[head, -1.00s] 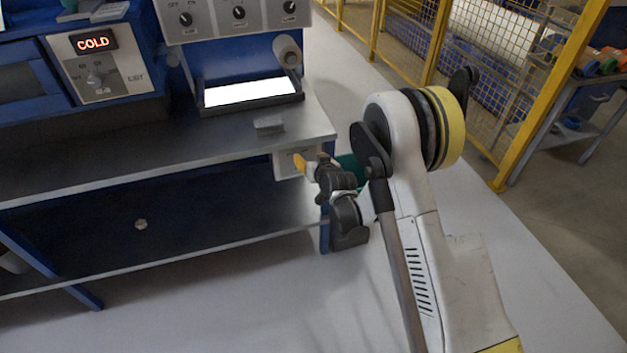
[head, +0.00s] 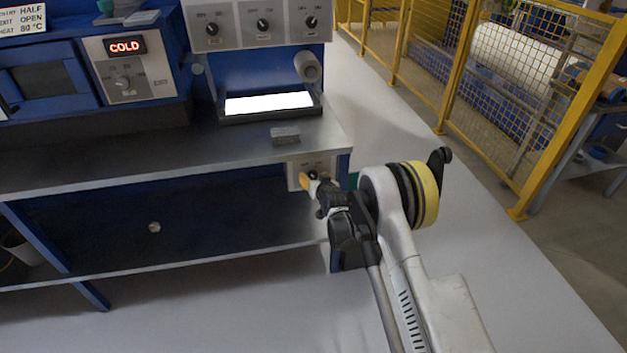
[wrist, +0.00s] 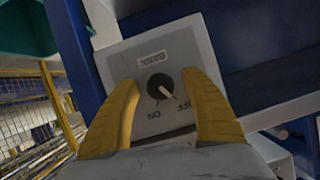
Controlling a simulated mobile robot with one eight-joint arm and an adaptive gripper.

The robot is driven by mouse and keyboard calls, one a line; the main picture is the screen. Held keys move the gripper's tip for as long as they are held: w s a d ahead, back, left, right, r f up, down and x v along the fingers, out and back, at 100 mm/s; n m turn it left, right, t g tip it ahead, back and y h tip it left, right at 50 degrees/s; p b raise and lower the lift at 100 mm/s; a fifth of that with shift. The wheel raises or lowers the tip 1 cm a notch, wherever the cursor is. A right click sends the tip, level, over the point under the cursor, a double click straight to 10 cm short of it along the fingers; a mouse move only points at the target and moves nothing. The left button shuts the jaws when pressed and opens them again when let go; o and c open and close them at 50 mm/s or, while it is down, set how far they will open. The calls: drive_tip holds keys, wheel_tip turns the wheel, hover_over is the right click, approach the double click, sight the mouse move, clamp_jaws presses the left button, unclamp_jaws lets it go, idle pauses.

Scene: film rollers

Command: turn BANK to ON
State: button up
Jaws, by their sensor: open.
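The BANK switch is a round black knob (wrist: 155,82) with a pale pointer, on a light grey plate (wrist: 143,57) that appears upside down in the wrist view. The pointer is on the side of the OFF mark (wrist: 181,104); the ON mark (wrist: 155,115) is beside it. My gripper (wrist: 160,79) is open, its yellow fingers on either side of the knob with gaps between. In the head view my gripper (head: 305,181) is in front of the plate (head: 294,170) under the bench's right end, largely hiding the knob.
The bench top (head: 235,150) overhangs the plate, with a small grey block (head: 285,136) on it. A control panel with several knobs (head: 262,24) and a COLD display (head: 126,46) are above. A yellow mesh fence (head: 500,110) stands right; the floor between is clear.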

drive_tip(key=c, duration=1.2)
drive_tip(key=m+y, duration=0.2)
drive_tip(key=m, duration=0.2)
drive_tip(key=shift+y, duration=0.3)
drive_tip(key=m+y, duration=0.2)
drive_tip(key=m, duration=0.2)
drive_tip(key=shift+y, duration=0.3)
drive_tip(key=shift+m, duration=0.4)
